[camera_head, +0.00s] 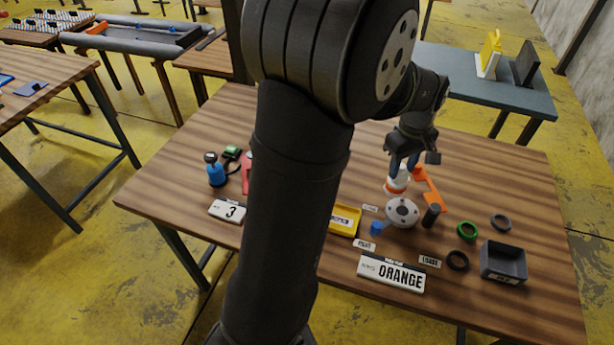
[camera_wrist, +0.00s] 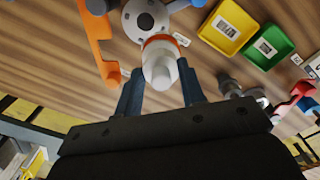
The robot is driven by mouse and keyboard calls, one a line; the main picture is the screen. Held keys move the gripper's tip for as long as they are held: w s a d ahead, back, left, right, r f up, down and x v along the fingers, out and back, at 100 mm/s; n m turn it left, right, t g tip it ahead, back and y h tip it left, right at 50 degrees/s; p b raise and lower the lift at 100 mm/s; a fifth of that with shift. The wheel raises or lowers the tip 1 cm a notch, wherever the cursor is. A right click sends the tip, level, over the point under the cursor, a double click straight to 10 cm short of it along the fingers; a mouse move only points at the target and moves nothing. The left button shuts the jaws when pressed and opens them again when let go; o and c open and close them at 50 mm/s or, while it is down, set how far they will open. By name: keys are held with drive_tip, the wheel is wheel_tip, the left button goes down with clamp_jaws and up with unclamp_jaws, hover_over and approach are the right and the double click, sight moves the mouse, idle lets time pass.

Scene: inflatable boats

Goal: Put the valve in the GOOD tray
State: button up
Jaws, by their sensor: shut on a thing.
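The valve (camera_head: 397,184) is white with an orange ring. It also shows in the wrist view (camera_wrist: 160,62), between the blue fingers of my gripper (camera_wrist: 161,90). My gripper (camera_head: 403,165) is shut on it, above the right part of the wooden table; I cannot tell whether the valve touches the table. A yellow tray (camera_head: 358,220) lies left of the valve in the head view. In the wrist view the yellow tray (camera_wrist: 248,18) and a green tray (camera_wrist: 286,39) lie side by side. Their labels are too small to read. My arm hides the green tray in the head view.
A round grey fixture (camera_head: 403,212), an orange bracket (camera_head: 432,193) and a black cylinder (camera_head: 432,216) stand close to the valve. A dark grey box (camera_head: 503,262) and several rings are at the right. An ORANGE sign (camera_head: 391,272) stands at the front edge.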

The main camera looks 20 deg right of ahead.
drive_tip(key=w+a+f, duration=0.2)
drive_tip(key=w+a, duration=0.3)
drive_tip(key=a, duration=0.7)
drive_tip(key=w+a+f, duration=0.1)
drive_tip(key=w+a, duration=0.4)
drive_tip(key=a, duration=0.6)
drive_tip(key=shift+n, duration=0.3)
drive_tip(key=shift+s+f, duration=0.15)
drive_tip(key=shift+f, duration=2.05)
drive_tip(key=shift+f, duration=0.95)
drive_tip(key=o, duration=1.8)
drive_tip(key=shift+o, duration=0.2)
drive_tip(key=shift+r, duration=0.1)
wheel_tip(320, 180, up, 8)
drive_tip(key=shift+f, duration=0.2)
